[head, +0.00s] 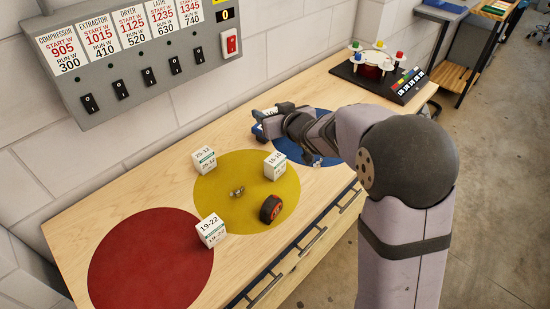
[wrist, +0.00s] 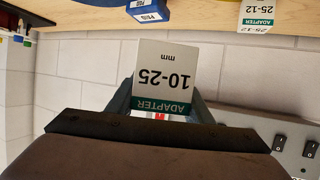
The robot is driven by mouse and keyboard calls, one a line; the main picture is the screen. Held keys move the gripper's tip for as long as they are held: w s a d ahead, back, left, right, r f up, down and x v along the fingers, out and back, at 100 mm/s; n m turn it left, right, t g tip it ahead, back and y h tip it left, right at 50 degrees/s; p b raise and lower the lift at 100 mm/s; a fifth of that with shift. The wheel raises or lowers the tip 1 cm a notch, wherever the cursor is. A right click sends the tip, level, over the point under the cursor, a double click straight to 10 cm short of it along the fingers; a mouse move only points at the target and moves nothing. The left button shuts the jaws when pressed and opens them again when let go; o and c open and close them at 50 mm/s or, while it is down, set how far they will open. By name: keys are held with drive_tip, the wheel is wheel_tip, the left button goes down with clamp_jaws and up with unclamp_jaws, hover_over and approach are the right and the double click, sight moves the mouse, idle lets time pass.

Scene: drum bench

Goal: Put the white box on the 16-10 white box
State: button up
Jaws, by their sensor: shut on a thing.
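My gripper (head: 268,122) is shut on a white box with a green ADAPTER band (wrist: 165,75), labelled 10-25 mm in the wrist view. In the head view the gripper is over the far side of the blue circle and largely hides the held box. Another white box, whose small label looks like 16-10 (head: 275,166), stands upright on the yellow circle's right part. It is apart from my gripper, nearer the camera.
White boxes 25-12 (head: 204,161) and 19-22 (head: 210,231) stand at the yellow circle's edges. A black-orange wheel (head: 270,208) and a small metal part (head: 237,192) lie on it. The red circle (head: 150,265) is clear. A switch panel (head: 140,75) hangs behind.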

idle(0.3)
wheel_tip(320, 180, down, 10)
drive_tip(key=shift+p, duration=0.35)
idle(0.5)
drive_tip(key=shift+f, duration=0.15)
drive_tip(key=o, duration=1.1)
drive_tip(key=b+v, duration=0.2)
drive_tip(key=v, duration=1)
